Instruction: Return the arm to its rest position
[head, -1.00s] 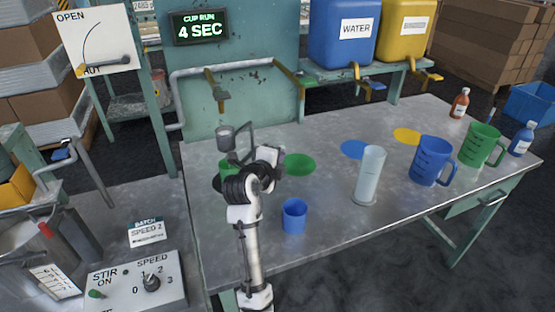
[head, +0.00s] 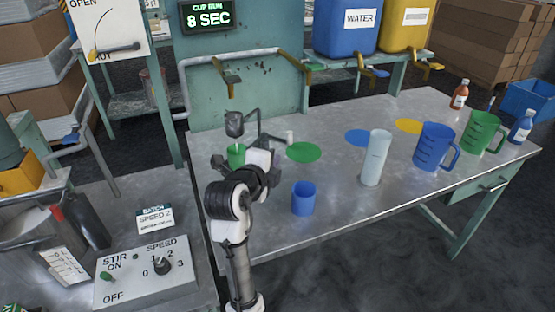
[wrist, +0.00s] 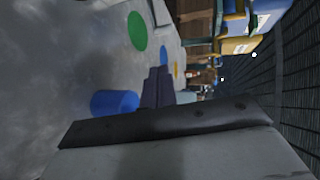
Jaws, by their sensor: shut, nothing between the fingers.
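My arm (head: 238,235) rises in front of the table in the head view, bent at a black joint. My gripper (wrist: 158,74) shows in the wrist view with its dark fingers together and nothing between them. In the head view I cannot make out its fingertips. A blue cup (head: 303,198) stands upright to the right of the arm; in the wrist view it (wrist: 114,102) appears left of the fingers, apart from them. A green cup (head: 236,154) stands behind the arm, partly hidden, below a dark grey fixture (head: 234,123).
A clear cylinder (head: 376,158), a blue jug (head: 434,146) and a green jug (head: 481,132) stand on the metal table (head: 340,215). Bottles stand at its far right. A stir control box (head: 146,272) is at lower left. The table between blue cup and cylinder is clear.

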